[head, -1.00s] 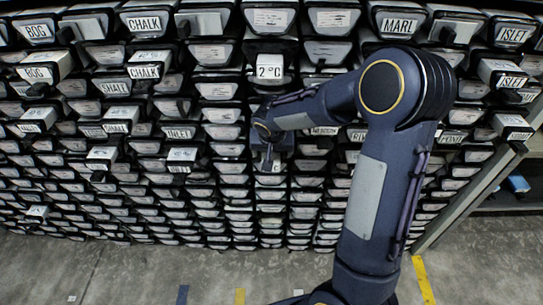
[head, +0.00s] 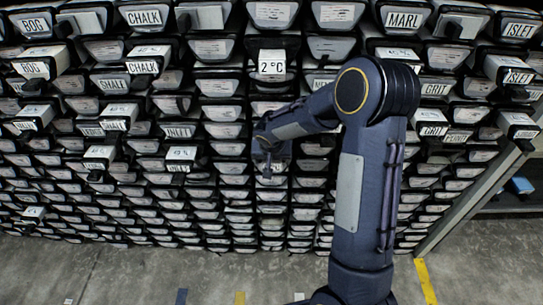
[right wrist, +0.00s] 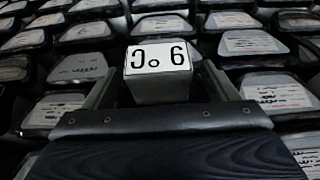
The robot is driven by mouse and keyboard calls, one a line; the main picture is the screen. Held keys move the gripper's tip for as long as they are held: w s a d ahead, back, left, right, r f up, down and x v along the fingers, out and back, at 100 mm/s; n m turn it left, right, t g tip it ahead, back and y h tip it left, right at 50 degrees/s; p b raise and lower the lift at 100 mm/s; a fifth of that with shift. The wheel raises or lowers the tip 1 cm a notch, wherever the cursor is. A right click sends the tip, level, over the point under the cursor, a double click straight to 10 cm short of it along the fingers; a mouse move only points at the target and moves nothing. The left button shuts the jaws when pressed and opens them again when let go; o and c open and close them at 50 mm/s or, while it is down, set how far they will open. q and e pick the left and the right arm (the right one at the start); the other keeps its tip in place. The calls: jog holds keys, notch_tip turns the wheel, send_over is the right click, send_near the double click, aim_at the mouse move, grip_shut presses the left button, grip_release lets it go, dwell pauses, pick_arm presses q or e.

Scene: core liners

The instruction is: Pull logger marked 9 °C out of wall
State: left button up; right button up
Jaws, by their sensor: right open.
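The logger marked 9 °C (right wrist: 158,75) is a pale block with a white label, upside down in the right wrist view. It juts out from the wall of core liners. My right gripper (right wrist: 160,80) is open, with one finger on each side of the logger; I cannot tell whether they touch it. In the head view my right gripper (head: 268,172) is at the middle of the wall, and it and its wrist hide this logger. My left gripper is not in view.
Another logger marked 2 °C (head: 272,65) sticks out above my right gripper. A metal shelf frame (head: 470,200) stands at the right. The floor (head: 120,275) in front is clear.

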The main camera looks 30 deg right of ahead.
jog(key=shift+c, duration=0.3)
jog(key=c, duration=1.1)
jog(key=shift+b, duration=0.35)
jog(key=shift+s+a, duration=0.1)
jog(key=shift+s, duration=0.1)
jog(key=shift+s+a+b, duration=0.6)
jog(key=shift+s+b, duration=0.25)
jog(key=shift+b, duration=0.2)
jog(key=s+a+b, duration=0.4)
jog(key=s+b, duration=0.1)
jog(key=s, duration=0.2)
jog(key=shift+s+a, duration=0.3)
